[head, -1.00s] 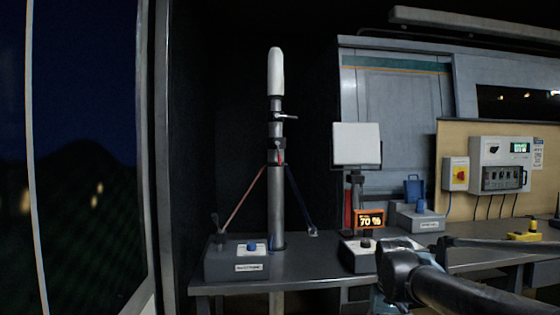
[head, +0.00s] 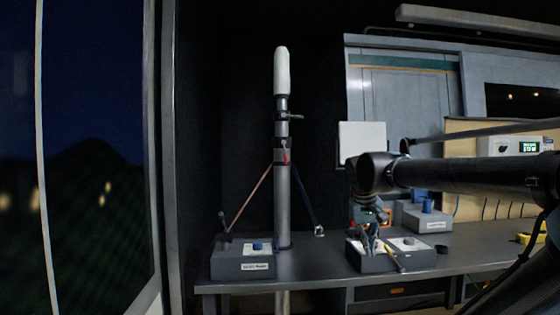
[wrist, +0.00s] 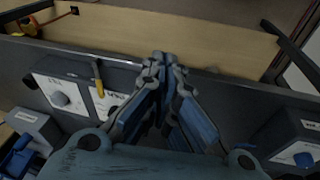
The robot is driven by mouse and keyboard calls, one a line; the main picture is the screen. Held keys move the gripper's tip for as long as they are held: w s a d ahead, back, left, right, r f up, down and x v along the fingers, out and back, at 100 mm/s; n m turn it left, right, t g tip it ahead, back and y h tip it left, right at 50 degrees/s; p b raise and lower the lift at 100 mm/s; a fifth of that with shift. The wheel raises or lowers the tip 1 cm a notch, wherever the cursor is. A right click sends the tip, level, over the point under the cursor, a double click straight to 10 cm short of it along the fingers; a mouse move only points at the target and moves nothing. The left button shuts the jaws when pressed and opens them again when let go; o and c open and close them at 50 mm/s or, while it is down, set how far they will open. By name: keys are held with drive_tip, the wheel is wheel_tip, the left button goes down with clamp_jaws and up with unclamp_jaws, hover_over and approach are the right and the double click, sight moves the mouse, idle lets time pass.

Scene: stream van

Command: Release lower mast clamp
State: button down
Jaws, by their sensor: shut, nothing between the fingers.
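The mast (head: 282,205) stands upright at the back of the bench, a grey tube with a white top. Its lower clamp (head: 281,153) is a collar with a small red lever (head: 286,158) hanging at its right side. An upper clamp (head: 283,117) with a grey handle sticking out to the right sits higher. My gripper (head: 369,248) points down over the grey control box right of the mast, well away from and below the lower clamp. In the wrist view, its blue-sided fingers (wrist: 165,60) meet at the tips, with nothing between them. The mast is not in the wrist view.
A labelled grey box with a blue knob (head: 241,262) stands left of the mast foot. Two straps slant down from the mast. The control box (head: 372,263) lies below my gripper; a yellow-handled lever (wrist: 97,78) shows in the wrist view. A white panel (head: 359,138) stands behind my arm.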

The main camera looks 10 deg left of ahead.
sight(285, 153)
drive_tip(key=w+a+r+h, duration=0.1)
drive_tip(key=w+a+r, duration=0.7)
drive_tip(key=r, duration=0.4)
drive_tip(key=w+a+r+t, duration=0.1)
drive_tip(key=w+a+r, duration=0.2)
drive_tip(key=a+r, duration=0.3)
drive_tip(key=w+a+r+n+t, duration=0.1)
drive_tip(key=w+a+r+t, duration=0.1)
drive_tip(key=a+r, duration=0.5)
drive_tip(key=w+a+r+n+t, duration=0.1)
drive_tip(key=w+a+r, duration=0.2)
drive_tip(key=a+r, duration=0.4)
drive_tip(key=a, duration=0.9)
drive_tip(key=shift+w+r+h, duration=0.2)
drive_tip(key=shift+w+h, duration=0.2)
drive_tip(key=w+d+f, duration=0.6)
drive_tip(key=w+f, duration=0.1)
drive_tip(key=shift+d+f, duration=0.15)
drive_tip(key=shift+f, duration=0.05)
drive_tip(key=shift+w, duration=0.15)
